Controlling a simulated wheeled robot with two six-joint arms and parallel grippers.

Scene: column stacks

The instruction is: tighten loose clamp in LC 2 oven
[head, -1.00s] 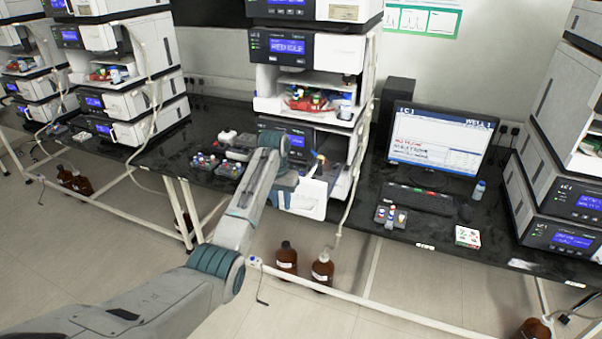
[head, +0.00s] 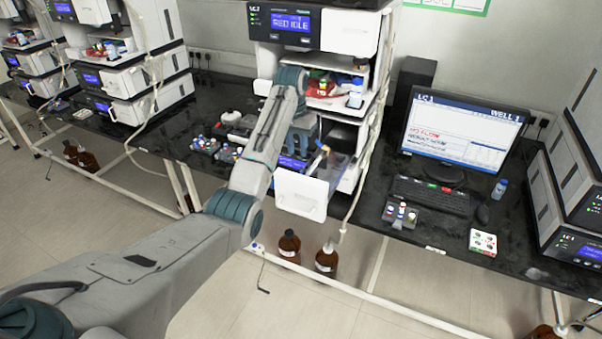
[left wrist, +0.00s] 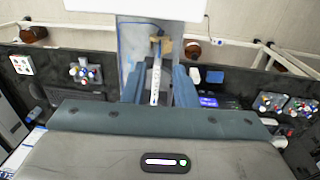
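The middle LC stack's oven (head: 300,193) has its white-fronted drawer pulled out. In the left wrist view, a slim pale column (left wrist: 155,85) lies inside the oven tray (left wrist: 130,42), with a tan, brass-like clamp (left wrist: 160,45) at its end. My left gripper (head: 306,140) is over the open drawer. In the left wrist view its two blue fingers (left wrist: 158,88) are apart, with the column showing between them and neither finger seen gripping it. Whether the clamp is loose cannot be told. The middle stack's number is unclear. My right gripper is not in view.
Vial racks (head: 215,148) stand left of the stack. A monitor (head: 465,130), keyboard (head: 433,192), small vial tray (head: 400,215) and bottle (head: 499,189) are to the right. Brown bottles (head: 289,246) stand on the floor below. A pale tube (head: 362,150) hangs along the stack's right side.

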